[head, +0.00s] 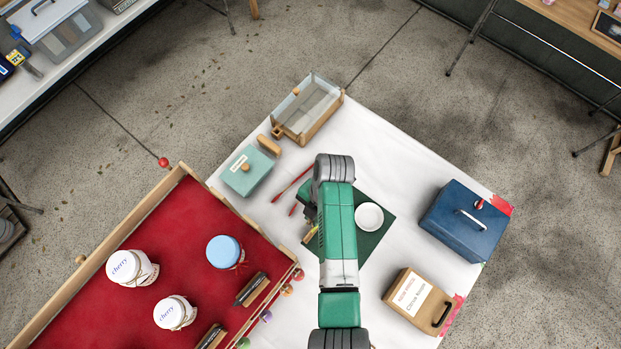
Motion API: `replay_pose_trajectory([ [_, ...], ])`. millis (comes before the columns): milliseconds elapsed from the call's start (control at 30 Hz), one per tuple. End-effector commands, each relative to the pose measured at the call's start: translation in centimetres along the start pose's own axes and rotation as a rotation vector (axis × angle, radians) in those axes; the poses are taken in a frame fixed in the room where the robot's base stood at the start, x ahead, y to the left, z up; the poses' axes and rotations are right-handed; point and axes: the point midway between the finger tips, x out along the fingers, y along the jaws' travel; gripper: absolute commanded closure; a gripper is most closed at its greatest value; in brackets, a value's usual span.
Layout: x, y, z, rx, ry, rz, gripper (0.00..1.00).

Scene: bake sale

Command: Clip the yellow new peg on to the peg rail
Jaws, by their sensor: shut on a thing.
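My arm crosses the middle of the head view, and my gripper (309,222) shows only in part at its left side, over the white table. A small yellow piece, the yellow peg (311,236), shows at the fingertips; my gripper is shut on it. The arm hides most of the grip. Several small coloured pegs, among them an orange one and a purple one, sit along the right edge of the red-lined tray, which looks like the peg rail (276,302). The yellow peg is above and to the right of this rail in the picture, apart from it.
The red-lined tray (100,262) holds white jars (132,268) and a blue-lidded jar (225,251). On the white table are a green mat, a white dish (369,217), a teal box (246,171), a glass-sided box (307,108), a blue case (466,222) and a brown box (418,302).

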Motion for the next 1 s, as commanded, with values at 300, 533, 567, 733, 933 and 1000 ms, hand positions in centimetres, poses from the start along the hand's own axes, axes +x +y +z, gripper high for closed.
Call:
replay_pose_trajectory([
  [300, 0.8, -0.1, 0.2, -0.030, -0.001, -0.009, 1.00],
  [533, 3.2, -0.1, 1.0, -0.029, -0.001, -0.008, 1.00],
  [567, 3.5, -0.1, 1.1, -0.029, -0.002, -0.008, 1.00],
  [733, 4.3, -0.1, 1.4, -0.029, -0.002, -0.008, 1.00],
  [933, 4.1, -0.1, 1.3, -0.029, -0.002, -0.008, 1.00],
  [1000, 4.1, -0.1, 1.3, -0.029, -0.002, -0.008, 1.00],
])
